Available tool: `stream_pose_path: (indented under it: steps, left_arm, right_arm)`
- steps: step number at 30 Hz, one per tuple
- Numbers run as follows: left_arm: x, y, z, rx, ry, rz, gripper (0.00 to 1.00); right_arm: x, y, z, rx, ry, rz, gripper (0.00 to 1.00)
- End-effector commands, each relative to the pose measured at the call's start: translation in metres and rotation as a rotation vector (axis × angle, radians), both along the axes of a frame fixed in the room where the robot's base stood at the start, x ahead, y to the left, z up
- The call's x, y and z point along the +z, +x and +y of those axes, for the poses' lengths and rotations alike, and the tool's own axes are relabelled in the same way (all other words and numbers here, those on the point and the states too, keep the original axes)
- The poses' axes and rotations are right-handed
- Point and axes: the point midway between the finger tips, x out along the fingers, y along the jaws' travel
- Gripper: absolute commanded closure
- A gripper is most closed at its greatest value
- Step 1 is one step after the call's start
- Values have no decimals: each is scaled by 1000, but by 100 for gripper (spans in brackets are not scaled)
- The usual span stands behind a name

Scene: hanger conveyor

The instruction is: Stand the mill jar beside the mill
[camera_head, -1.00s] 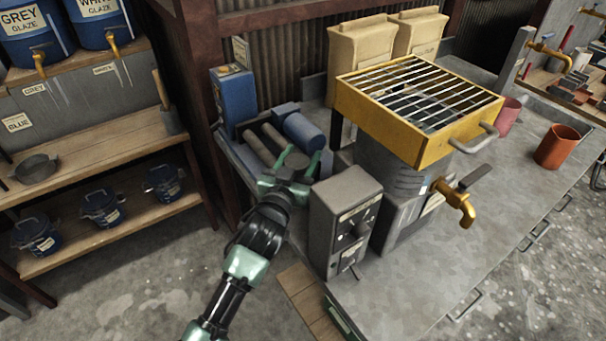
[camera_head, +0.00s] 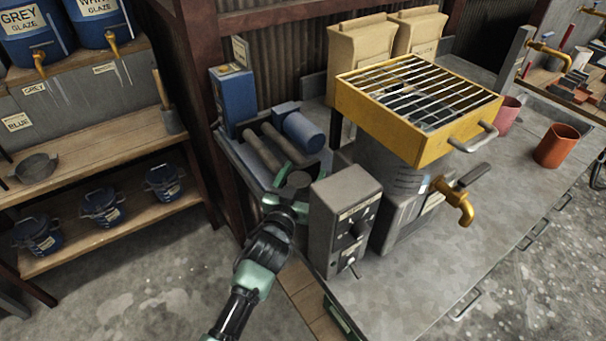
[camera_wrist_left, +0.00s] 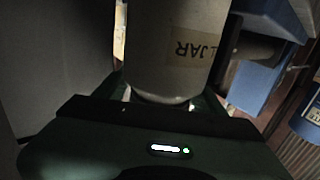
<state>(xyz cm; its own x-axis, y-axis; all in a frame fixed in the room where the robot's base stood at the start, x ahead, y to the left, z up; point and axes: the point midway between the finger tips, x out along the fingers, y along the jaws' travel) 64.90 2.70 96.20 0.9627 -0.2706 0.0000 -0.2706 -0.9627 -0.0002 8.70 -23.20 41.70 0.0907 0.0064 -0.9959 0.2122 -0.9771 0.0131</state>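The mill jar (camera_wrist_left: 180,50) is a pale grey cylinder with a tan label; the letters JAR read upside down in the left wrist view. In the head view its round grey end (camera_head: 299,180) faces up. My left gripper (camera_head: 290,183) has a green finger on each side of the jar and is shut on it. The mill (camera_head: 262,152), with two grey rollers and a blue motor, is just behind the jar at the bench's left end. How the jar's lower end stands, on the bench or above it, is hidden. My right gripper is not in view.
A grey control box (camera_head: 341,225) stands close to the right of the jar. A yellow grated tank (camera_head: 395,130) with a brass tap is further right. A blue box (camera_head: 233,98) stands behind the mill. The bench front (camera_head: 425,290) is clear.

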Motion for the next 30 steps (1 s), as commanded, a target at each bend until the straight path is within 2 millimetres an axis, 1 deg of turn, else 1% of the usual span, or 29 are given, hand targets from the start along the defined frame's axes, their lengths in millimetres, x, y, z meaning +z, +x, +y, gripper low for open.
stream_pose_path:
  steps: [10, 13, 17, 24, 27, 30]
  left_arm:
    - [3, 0, 0, 0, 1, 0, 27]
    - [0, -9, 3, 1, 0, 1, 27]
    - [0, -31, 9, 0, 0, 1, 27]
    - [-1, -82, 23, 0, 2, 2, 27]
    - [0, -97, 27, 0, -1, 1, 27]
    - [0, -108, 30, 0, -1, 1, 27]
  right_arm:
    - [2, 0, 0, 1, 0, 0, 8]
    - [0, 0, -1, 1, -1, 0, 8]
    - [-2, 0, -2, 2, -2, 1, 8]
    - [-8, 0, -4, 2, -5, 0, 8]
    - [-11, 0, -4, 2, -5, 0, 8]
    - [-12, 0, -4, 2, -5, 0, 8]
